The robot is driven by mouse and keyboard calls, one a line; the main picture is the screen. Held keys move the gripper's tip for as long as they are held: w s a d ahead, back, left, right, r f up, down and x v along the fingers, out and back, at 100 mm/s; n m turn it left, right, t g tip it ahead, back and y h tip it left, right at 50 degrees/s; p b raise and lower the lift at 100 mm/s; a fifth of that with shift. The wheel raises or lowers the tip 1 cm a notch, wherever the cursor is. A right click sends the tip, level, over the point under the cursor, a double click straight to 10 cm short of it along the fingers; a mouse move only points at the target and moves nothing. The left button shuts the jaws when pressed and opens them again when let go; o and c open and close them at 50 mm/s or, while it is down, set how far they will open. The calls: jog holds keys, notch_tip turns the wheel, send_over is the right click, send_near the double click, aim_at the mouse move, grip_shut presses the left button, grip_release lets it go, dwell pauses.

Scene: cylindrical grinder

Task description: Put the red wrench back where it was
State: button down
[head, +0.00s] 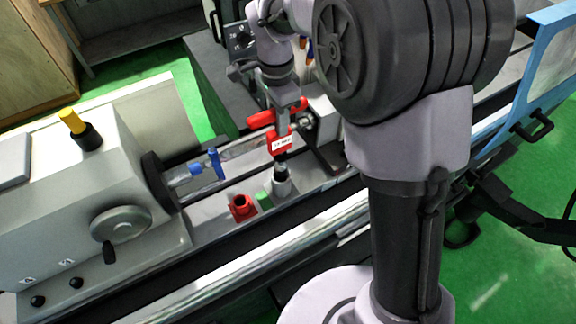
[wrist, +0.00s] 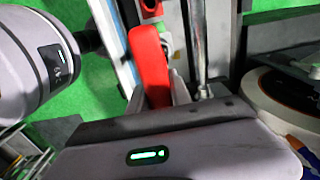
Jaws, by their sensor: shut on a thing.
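The red wrench (head: 262,118) shows in the head view as a rounded red bar beside my gripper (head: 284,130), high over the machine bed. A red block with a white label (head: 280,143) sits just below my fingers; I cannot tell whether it is part of the wrench. My gripper is shut on the wrench. In the wrist view the wrench (wrist: 148,62) is a long red bar rising from behind the dark gripper body, which hides its lower end. A red socket with a dark round opening (head: 242,206) stands on the bed, apart from the wrench.
A grey holder with a black top (head: 281,186) stands below my gripper, near a small green piece (head: 263,201). A blue-handled piece (head: 214,164) is at the left by the headstock (head: 110,185). A blue-framed guard (head: 550,60) is at right.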

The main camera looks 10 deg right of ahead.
aim_at(280, 151)
notch_tip(280, 151, down, 11)
jog(key=shift+b, duration=0.5)
jog(key=shift+w+f, duration=0.15)
jog(key=shift+f, duration=0.2)
jog(key=shift+f, duration=0.1)
jog(key=c, duration=1.2)
grip_release()
